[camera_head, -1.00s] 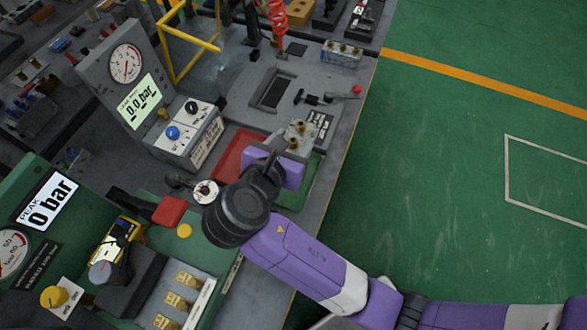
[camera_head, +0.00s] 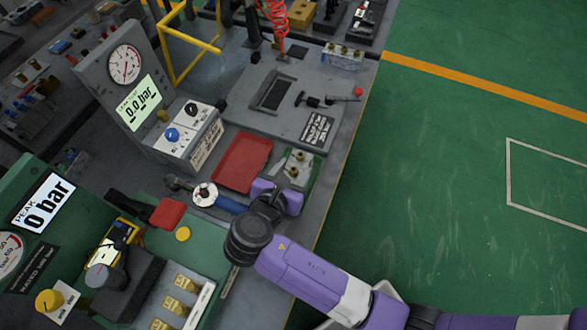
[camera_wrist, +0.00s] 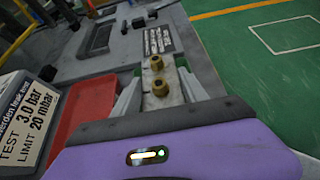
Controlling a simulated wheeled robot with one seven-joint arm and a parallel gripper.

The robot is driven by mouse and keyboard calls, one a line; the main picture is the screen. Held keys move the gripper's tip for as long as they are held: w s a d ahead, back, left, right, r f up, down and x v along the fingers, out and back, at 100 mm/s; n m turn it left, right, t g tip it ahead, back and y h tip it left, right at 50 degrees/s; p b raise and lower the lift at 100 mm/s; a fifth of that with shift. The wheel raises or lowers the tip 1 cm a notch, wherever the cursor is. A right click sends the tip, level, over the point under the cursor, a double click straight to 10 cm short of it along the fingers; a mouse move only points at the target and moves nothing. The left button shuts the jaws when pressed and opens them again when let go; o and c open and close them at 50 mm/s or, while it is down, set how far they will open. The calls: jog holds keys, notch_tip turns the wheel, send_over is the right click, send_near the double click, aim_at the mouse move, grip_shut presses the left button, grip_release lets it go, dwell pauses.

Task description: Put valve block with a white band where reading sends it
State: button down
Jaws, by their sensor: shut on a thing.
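My gripper (camera_head: 291,180) is shut on a grey valve block (camera_head: 299,163) with two brass fittings on top. In the wrist view the same block (camera_wrist: 171,77) sits between the two fingers of the gripper (camera_wrist: 159,92). I cannot make out a white band on it. The block is at the green tray (camera_head: 317,169); I cannot tell whether it touches the tray floor. The red tray (camera_head: 241,161) beside it is empty. The leak tester (camera_head: 190,140) reads 0.0 bar; its label (camera_wrist: 30,118) gives test 3.0 bar, limit 20 mbar.
A grey fixture plate (camera_head: 270,90) with a slot and a red-tipped lever lies behind the trays. A green tester (camera_head: 50,200) showing peak 0 bar is at front left. Green floor is right of the bench.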

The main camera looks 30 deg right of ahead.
dwell(0.3)
jog(key=c, duration=0.6)
grip_release()
jog(key=shift+r, duration=0.1)
jog(key=v, duration=1.2)
jog(key=shift+s, duration=0.1)
